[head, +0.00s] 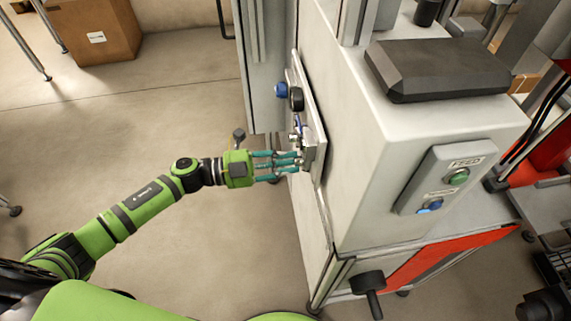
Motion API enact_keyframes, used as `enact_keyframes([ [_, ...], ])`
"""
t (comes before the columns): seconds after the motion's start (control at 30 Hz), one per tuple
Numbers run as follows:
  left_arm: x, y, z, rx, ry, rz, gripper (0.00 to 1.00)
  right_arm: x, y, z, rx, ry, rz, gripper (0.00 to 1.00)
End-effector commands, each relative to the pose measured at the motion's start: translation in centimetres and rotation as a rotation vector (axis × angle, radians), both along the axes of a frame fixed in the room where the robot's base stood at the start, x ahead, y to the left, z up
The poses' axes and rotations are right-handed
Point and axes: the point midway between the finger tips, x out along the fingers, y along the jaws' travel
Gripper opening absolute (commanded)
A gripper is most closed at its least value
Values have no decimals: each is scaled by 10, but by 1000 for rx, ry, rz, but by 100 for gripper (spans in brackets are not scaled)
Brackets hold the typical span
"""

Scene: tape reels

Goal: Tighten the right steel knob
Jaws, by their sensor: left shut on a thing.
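My left gripper (290,165) reaches in from the left, with its teal fingers at the near end of the plate (316,133) on the machine's side. The fingers are shut on a small steel knob (299,162), which is mostly hidden by the fingertips. Another steel-coloured fitting (294,138) sits just beyond the fingers on the same plate. A black roller (296,99) and a blue knob (281,90) are farther along it. My right gripper is not in view.
A black handle (368,285) sticks out low in front. A cardboard box (95,30) stands at the back left.

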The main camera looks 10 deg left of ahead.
Motion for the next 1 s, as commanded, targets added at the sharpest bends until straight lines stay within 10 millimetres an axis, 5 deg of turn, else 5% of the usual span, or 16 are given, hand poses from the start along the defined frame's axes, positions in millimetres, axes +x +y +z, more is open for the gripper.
enact_keyframes([
  [0.8, 2, 3, -1, 53, -112, 9, 0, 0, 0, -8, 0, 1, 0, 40],
  [0.83, 2, 3, -1, 53, -112, 9, 32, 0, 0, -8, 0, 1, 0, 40],
  [0.87, 2, 2, -1, 53, -112, 8, 44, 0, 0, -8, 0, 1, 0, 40],
  [1.0, 1, 2, 0, 50, -112, 5, 48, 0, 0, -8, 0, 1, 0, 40],
])
